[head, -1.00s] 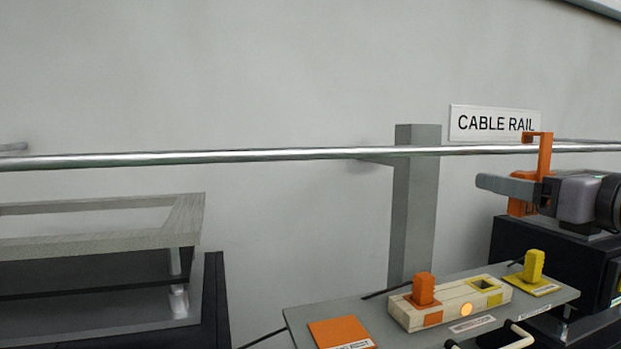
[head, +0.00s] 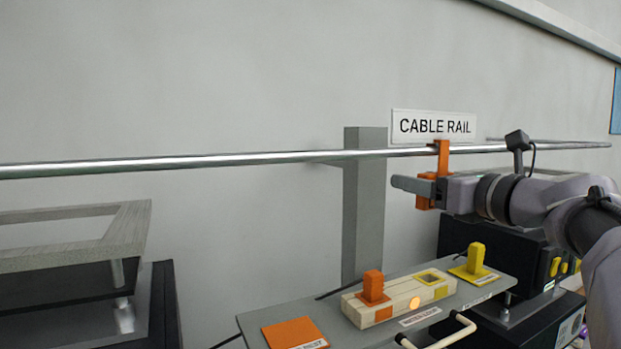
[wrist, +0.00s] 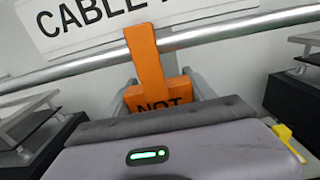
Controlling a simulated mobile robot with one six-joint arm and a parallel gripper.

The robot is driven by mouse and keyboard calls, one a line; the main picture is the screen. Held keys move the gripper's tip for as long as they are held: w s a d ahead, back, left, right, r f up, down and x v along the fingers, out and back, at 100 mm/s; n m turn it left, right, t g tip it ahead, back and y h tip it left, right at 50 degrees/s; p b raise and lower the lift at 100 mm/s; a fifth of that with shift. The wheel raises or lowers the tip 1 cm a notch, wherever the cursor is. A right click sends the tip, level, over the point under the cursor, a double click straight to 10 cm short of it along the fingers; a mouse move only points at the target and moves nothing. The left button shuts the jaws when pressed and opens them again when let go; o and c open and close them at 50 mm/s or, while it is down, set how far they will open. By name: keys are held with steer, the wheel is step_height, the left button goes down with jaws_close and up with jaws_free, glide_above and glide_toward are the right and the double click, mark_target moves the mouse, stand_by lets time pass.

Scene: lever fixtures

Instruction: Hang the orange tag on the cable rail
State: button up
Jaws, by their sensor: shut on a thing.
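The orange tag (head: 442,160) is upright, with its hook at the height of the cable rail (head: 240,158), below the right part of the CABLE RAIL sign (head: 434,126). My gripper (head: 425,188) is shut on the tag's lower body, just below the rail. In the wrist view the tag's stem (wrist: 146,58) crosses in front of the rail (wrist: 230,33), and its top shows above the rail. Its body (wrist: 165,98) bears the word NOT, partly hidden by my gripper. I cannot tell whether the hook rests on the rail or is only close to it.
A grey post (head: 364,215) stands by the rail. Below is a panel (head: 262,318) with a cream block (head: 400,300), an orange plug (head: 373,286) and a yellow plug (head: 475,258). A grey frame (head: 125,235) stands at left. The rail left of the tag is clear.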

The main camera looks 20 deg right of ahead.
steer(key=o, duration=1.4)
steer(key=shift+o, duration=0.2)
